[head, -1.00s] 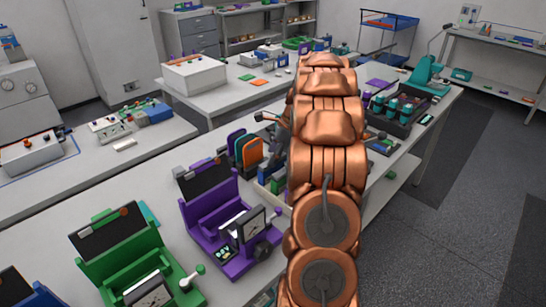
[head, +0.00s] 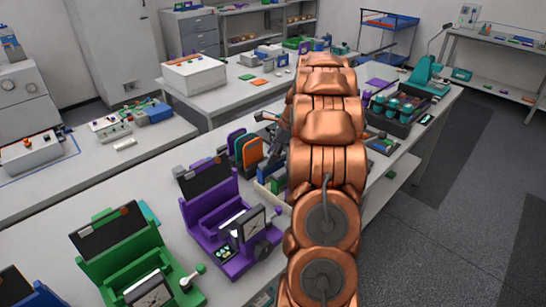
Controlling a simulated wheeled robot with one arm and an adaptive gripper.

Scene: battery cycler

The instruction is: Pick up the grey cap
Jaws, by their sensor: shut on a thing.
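I cannot make out the grey cap in the head view. My copper-coloured arm stretches away over the bench and covers the middle of the picture.
A purple device (head: 232,262) and a green device (head: 117,262) stand on the near bench, left of my arm. A black tray (head: 398,125) with teal-topped containers lies right of it. A white box (head: 194,76) stands on the back bench. Open floor (head: 430,235) lies to the right.

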